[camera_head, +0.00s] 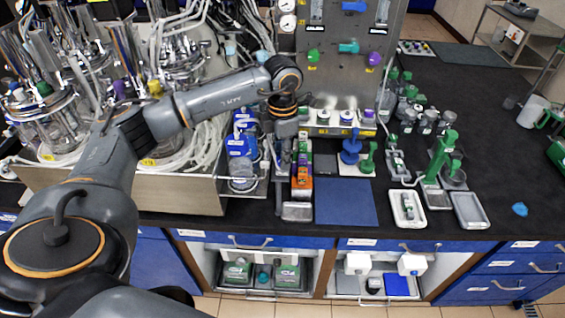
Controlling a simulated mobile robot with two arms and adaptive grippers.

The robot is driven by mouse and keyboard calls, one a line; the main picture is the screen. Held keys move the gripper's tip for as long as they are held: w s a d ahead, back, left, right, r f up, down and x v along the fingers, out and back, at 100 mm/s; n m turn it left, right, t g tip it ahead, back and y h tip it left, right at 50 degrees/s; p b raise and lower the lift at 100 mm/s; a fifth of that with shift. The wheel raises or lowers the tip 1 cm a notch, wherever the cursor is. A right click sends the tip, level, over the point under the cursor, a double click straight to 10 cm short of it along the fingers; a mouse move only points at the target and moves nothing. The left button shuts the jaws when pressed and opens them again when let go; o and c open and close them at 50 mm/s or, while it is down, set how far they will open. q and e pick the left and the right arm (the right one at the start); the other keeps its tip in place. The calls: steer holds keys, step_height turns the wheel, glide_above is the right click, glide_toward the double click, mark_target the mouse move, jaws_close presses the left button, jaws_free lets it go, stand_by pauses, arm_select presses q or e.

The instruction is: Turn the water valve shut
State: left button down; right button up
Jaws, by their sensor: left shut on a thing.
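My left arm reaches in from the left and across to the bench, with its wrist over the area just left of the control panel (335,85). My left gripper (284,152) points down there, beside a narrow orange, green and purple unit (301,175). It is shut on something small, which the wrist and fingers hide. I cannot tell whether this is the water valve. Coloured valve handles show on the panel: green (313,54), blue (349,47) and purple (375,59). No readable label marks one as water. My right gripper is not in view.
Glass vessels with tubing (50,115) crowd the left. Blue units (241,140) stand close left of the gripper. A blue mat (345,202) is clear. Green and grey tools (438,160) and white trays (407,209) lie right. The dark bench (500,130) has free room farther right.

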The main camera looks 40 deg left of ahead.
arm_select(q)
steer(key=m+b, duration=0.4)
steer(key=m, duration=0.1)
steer(key=shift+f+m, duration=0.1)
steer(key=shift+m, duration=0.2)
steer(key=shift+m+b, duration=1.1)
steer(key=shift+m, duration=0.8)
steer(key=shift+r, duration=0.2)
steer(key=c, duration=1)
jaws_free()
step_height(320, 180, up, 12)
steer(key=shift+f, duration=0.1)
